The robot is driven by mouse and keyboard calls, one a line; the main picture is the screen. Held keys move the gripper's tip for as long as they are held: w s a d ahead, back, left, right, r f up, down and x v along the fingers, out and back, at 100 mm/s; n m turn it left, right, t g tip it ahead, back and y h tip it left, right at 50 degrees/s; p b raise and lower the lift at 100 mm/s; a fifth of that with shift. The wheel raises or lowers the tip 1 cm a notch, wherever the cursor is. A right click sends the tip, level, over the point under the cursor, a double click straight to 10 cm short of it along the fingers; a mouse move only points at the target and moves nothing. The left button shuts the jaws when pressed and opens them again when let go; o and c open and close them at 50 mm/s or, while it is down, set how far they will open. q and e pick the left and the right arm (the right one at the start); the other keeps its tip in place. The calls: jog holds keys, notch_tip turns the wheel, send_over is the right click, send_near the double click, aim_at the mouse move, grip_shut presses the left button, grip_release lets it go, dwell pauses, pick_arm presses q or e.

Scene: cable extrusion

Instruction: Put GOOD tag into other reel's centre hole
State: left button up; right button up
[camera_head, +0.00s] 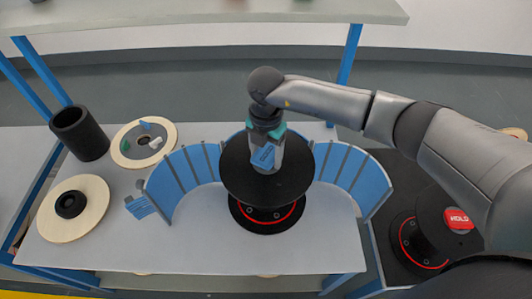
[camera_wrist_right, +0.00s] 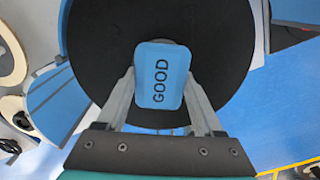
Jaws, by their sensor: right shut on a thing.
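My right gripper (camera_head: 266,150) is shut on the blue GOOD tag (camera_head: 262,157), over the middle of the black reel (camera_head: 285,184) on the table. In the right wrist view the two fingers (camera_wrist_right: 161,100) grip the sides of the GOOD tag (camera_wrist_right: 160,76), its lettering facing the camera. The reel's round black flange (camera_wrist_right: 100,45) lies behind it. The tag covers the reel's centre hole, so I cannot tell how deep it sits, if at all. A second black reel (camera_head: 434,215) at the right bears a red HOLD tag (camera_head: 458,219). My left gripper is out of view.
A curved blue panel fence (camera_head: 184,172) stands around the back and sides of the middle reel. At left are a black cylinder (camera_head: 80,135), two cream discs (camera_head: 88,222) and (camera_head: 165,135) with small parts, and a small blue piece (camera_head: 140,206). The front table is clear.

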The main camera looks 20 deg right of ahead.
jog(key=shift+f, duration=0.4)
jog(key=shift+s+f+b, duration=0.15)
jog(key=shift+f+b, duration=0.15)
jog(key=shift+b, duration=0.15)
jog(key=shift+s+f, duration=0.15)
jog(key=shift+f, duration=0.1)
jog(key=shift+r, duration=0.25)
jog(key=shift+w+r+p, duration=0.25)
jog(key=shift+r+p, duration=0.4)
jog(key=shift+p, duration=0.05)
jog(key=shift+r, duration=0.1)
jog(key=shift+f, duration=0.4)
dwell(0.4)
jog(key=shift+f+b, duration=0.25)
jog(key=shift+b, duration=0.1)
